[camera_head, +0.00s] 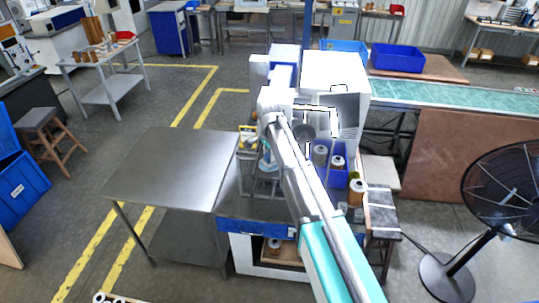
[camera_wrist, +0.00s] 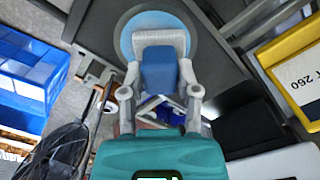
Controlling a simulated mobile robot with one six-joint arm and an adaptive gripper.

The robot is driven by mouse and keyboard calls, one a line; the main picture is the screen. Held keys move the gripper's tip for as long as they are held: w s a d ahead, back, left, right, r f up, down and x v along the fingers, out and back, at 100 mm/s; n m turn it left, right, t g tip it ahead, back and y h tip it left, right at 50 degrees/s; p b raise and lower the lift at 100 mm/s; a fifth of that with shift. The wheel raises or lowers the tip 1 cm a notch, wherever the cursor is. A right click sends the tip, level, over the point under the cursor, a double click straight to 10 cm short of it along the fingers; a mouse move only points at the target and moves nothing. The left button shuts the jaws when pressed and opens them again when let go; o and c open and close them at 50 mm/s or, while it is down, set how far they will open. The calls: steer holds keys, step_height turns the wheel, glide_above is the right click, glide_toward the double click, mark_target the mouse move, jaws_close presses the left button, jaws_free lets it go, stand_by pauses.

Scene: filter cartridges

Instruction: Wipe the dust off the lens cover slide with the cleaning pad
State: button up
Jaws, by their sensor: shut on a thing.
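My gripper (camera_wrist: 160,75) is shut on a blue block with a pale grey top, which looks like the cleaning pad (camera_wrist: 160,72). Behind the pad in the wrist view is a light blue disc in a grey ring, which looks like the lens cover slide (camera_wrist: 128,42). The pad overlaps the disc in the picture; I cannot tell whether they touch. No dust can be made out on the disc. In the head view my arm hides most of my gripper, and the pad cannot be made out there.
A white machine (camera_head: 335,72) stands just behind my arm. A blue bin (camera_head: 338,180) with cartridges is to its right. A bare steel table (camera_head: 170,165) is to the left. In the wrist view, a yellow box (camera_wrist: 285,50) is at the right and a blue crate (camera_wrist: 28,65) at the left.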

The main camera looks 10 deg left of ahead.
mark_target(268, 166)
steer(key=shift+s, duration=0.2)
steer(key=shift+s, duration=1.45)
steer(key=shift+r, duration=0.15)
steer(key=shift+r+p, duration=2.95)
steer(key=shift+p, duration=0.2)
step_height(268, 166, up, 3)
steer(key=p, duration=0.3)
steer(key=shift+w+f, duration=0.15)
